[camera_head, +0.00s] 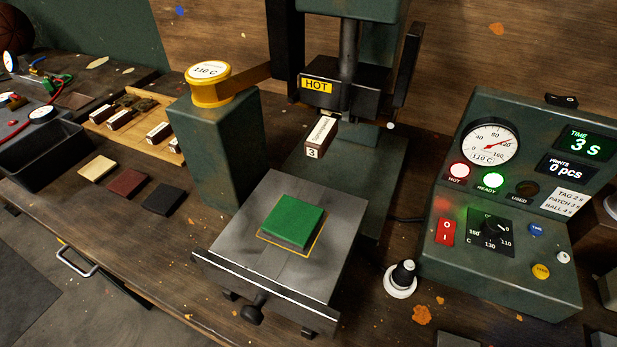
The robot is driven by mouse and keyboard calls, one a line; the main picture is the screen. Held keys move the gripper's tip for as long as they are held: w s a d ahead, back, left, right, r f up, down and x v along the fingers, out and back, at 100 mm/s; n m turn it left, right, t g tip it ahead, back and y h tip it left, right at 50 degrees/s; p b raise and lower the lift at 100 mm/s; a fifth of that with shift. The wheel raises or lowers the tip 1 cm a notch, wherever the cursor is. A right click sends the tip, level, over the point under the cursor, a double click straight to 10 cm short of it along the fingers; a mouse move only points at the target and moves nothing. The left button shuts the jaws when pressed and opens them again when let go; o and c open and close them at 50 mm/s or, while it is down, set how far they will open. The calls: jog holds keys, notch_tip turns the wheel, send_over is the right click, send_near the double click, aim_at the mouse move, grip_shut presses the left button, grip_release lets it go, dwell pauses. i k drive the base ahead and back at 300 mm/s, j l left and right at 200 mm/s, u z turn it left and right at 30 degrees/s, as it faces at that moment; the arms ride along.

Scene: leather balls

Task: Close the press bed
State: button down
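The press bed (230,247) is a grey metal plate, slid out toward the front of the press. A green square patch (292,221) lies on it inside a yellow outline. A black knob handle (253,309) sticks out from the bed's front edge. Behind the bed, the press head (342,88) carries a yellow HOT label. A stamp block marked 3 (321,137) hangs under the head, above and behind the patch. My gripper is not in view.
At right, the control box (500,290) shows red HOT and green READY lamps, 3 s and 0 pcs. A black-and-white knob (401,279) stands right of the bed. Leather samples (127,184) and a stamp tray (97,126) lie left. The space before the handle looks clear.

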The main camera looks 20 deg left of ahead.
aim_at(300, 287)
jog(key=k+j, duration=0.65)
jog(key=k+u, duration=0.05)
